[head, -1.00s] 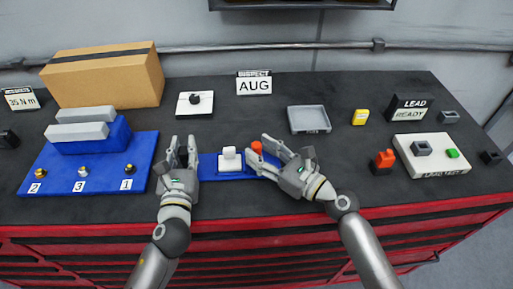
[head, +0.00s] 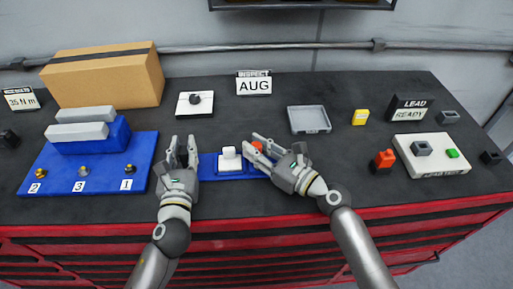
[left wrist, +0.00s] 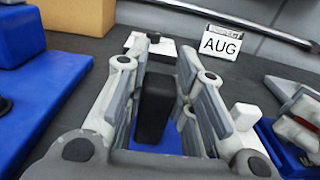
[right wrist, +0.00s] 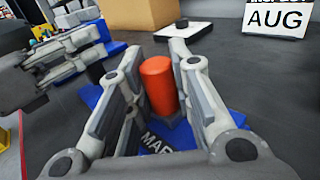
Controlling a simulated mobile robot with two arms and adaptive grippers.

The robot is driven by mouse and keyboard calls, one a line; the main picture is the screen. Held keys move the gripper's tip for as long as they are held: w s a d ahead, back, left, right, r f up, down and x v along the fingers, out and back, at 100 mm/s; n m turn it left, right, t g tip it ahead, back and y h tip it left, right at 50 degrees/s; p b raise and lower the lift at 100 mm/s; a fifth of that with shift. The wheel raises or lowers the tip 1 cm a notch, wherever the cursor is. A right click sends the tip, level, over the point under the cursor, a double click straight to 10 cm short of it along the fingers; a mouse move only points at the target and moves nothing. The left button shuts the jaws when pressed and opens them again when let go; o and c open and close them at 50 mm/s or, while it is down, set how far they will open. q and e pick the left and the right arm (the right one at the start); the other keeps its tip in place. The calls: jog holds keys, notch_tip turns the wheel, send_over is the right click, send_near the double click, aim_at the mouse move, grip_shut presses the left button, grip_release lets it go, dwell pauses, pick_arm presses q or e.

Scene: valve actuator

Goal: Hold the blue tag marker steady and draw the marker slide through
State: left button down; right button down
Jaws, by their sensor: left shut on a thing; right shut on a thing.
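The blue tag marker (head: 208,166) lies on the dark bench top at the middle front, with a white block (head: 230,160) on its centre. Its black grip (left wrist: 155,105) stands at the left end, between the fingers of my left gripper (head: 181,147), which is shut on it. Its orange knob (right wrist: 158,86) stands upright at the right end; it also shows in the head view (head: 258,146). My right gripper (head: 253,147) is shut on this knob. The fingers hide part of both ends, and the lettering in the right wrist view is partly covered.
A blue stand with numbered pegs (head: 60,170) is at the left. A white plate with a black knob (head: 195,103), an AUG sign (head: 254,84) and a grey tray (head: 309,120) are behind. An orange-topped block (head: 384,159) and a white test plate (head: 430,165) are right.

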jog(key=d, duration=0.4)
jog(key=c, duration=1.3)
grip_release()
jog(key=shift+o, duration=0.2)
jog(key=v, duration=1.2)
pick_arm(q)
jog(key=c, duration=1.1)
grip_release()
jog(key=shift+c, duration=0.2)
